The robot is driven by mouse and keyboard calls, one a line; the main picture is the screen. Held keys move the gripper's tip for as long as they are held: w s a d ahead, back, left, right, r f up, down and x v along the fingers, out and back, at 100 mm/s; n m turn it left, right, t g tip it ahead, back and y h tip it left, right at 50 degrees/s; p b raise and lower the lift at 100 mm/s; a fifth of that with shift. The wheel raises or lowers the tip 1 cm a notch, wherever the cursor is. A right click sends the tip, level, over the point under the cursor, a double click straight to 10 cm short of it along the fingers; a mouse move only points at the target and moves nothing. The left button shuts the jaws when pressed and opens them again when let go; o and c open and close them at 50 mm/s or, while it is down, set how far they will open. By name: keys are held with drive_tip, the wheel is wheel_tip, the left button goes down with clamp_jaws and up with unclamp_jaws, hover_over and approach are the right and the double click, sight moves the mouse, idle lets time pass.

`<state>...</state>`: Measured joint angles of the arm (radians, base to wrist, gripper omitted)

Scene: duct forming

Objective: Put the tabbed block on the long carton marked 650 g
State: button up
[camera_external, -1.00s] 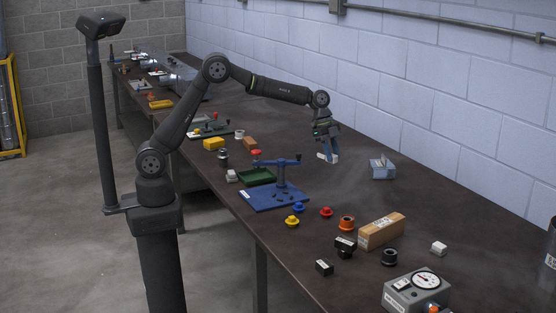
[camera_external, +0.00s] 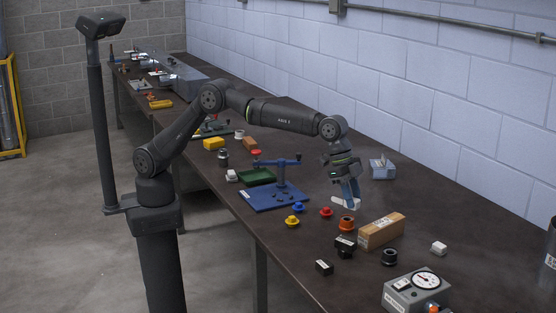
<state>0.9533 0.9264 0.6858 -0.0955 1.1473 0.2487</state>
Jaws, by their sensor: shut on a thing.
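My gripper (camera_external: 350,196) is shut on a small white piece, the tabbed block (camera_external: 341,203), and holds it in the air above the bench. Its tab is too small to make out. The long carton (camera_external: 381,231) is a brown box lying on the bench, to the lower right of my gripper. It has a pale label on top, but the print is too small to read. The block and the carton are apart.
An orange ring (camera_external: 346,225) and a black labelled block (camera_external: 345,246) lie left of the carton. A black ring (camera_external: 389,257) and a white block (camera_external: 438,248) lie to its right. A gauge box (camera_external: 416,291) stands in front. A blue stand (camera_external: 277,193) is left.

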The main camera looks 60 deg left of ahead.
drive_tip(key=shift+d+f, duration=0.15)
drive_tip(key=shift+d, duration=0.05)
hover_over(374, 229)
wheel_tip(374, 229, down, 7)
drive_tip(key=shift+r, duration=0.2)
drive_tip(key=shift+f, duration=2)
drive_tip(key=o, duration=0.6)
drive_tip(key=shift+f, duration=0.2)
drive_tip(key=shift+c, duration=0.2)
drive_tip(key=o, duration=0.4)
drive_tip(key=shift+o, duration=0.2)
drive_tip(key=shift+r, duration=0.1)
drive_tip(key=v, duration=1.2)
drive_tip(key=shift+a, duration=0.15)
